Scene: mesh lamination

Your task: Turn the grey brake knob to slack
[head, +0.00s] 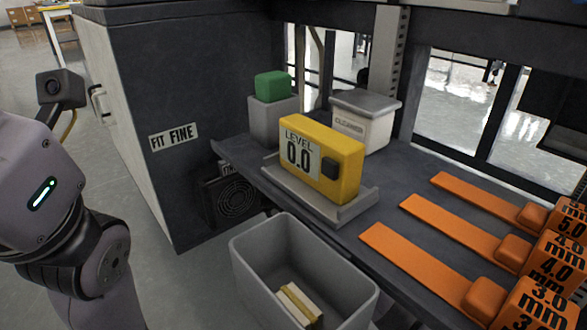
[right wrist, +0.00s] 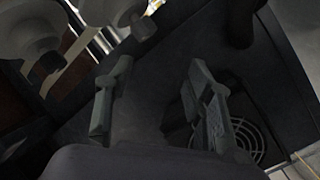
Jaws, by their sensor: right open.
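I cannot pick out the grey brake knob for certain in either view. In the right wrist view my right gripper (right wrist: 160,66) is open, its two fingers apart with nothing held between them. Beyond the fingers is a dark panel and a round fan grille (right wrist: 245,138). A dark rounded shape (right wrist: 236,22) stands beyond them at the upper right; I cannot tell what it is. Pale rounded parts (right wrist: 40,32) show at the upper left. In the head view neither gripper shows; my left arm stands at the left edge.
In the head view a yellow level gauge (head: 332,174) reading 0.0 sits on a shelf. Nearby are a green block (head: 272,86), a lidded grey box (head: 365,126), orange thickness gauges (head: 455,228) and a grey bin (head: 262,285) holding pale blocks. A dark cabinet reads FIT FINE (head: 174,136).

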